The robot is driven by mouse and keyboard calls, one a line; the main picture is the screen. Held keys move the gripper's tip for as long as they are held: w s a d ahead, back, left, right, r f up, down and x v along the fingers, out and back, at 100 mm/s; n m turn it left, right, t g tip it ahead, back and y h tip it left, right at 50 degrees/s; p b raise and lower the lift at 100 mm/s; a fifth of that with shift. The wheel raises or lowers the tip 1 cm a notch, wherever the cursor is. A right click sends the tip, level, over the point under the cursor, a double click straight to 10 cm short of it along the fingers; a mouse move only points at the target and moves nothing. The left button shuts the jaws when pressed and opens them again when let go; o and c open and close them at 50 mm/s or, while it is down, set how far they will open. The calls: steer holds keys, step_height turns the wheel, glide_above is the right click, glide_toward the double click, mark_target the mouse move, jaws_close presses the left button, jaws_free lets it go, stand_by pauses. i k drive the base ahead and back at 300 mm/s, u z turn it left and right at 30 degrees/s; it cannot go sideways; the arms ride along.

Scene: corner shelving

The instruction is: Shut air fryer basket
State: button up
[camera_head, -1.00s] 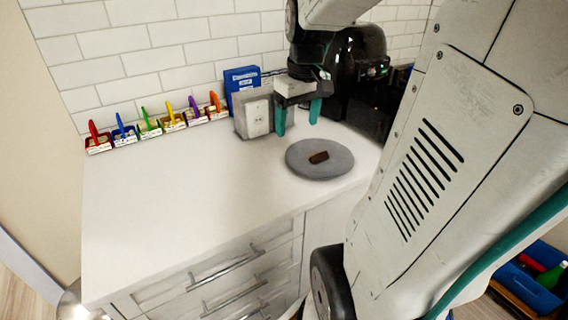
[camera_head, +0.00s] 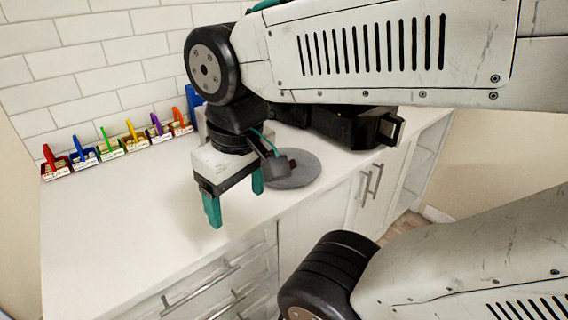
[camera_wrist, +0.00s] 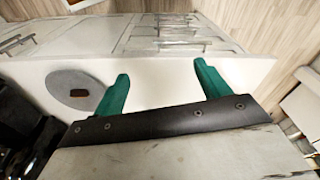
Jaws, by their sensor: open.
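The black air fryer (camera_head: 345,125) stands on the counter, mostly hidden behind my arm in the head view. Its front part with a squarish end, perhaps the basket handle (camera_head: 390,129), shows below the arm; I cannot tell how far the basket is out. Black parts, probably the same appliance, show at the left edge of the wrist view (camera_wrist: 20,130). My gripper (camera_head: 235,205) is open and empty above the counter, left of the air fryer and apart from it. Its two green fingers also show in the wrist view (camera_wrist: 160,70), with nothing between them.
A round grey plate (camera_head: 307,176) with a brown piece (camera_head: 291,162) on it lies between my gripper and the air fryer. Several coloured-handled items in small boxes (camera_head: 110,147) line the wall. The left counter (camera_head: 110,220) is clear. Drawers are below its front edge.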

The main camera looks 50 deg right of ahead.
mark_target(359, 127)
steer(key=z, duration=2)
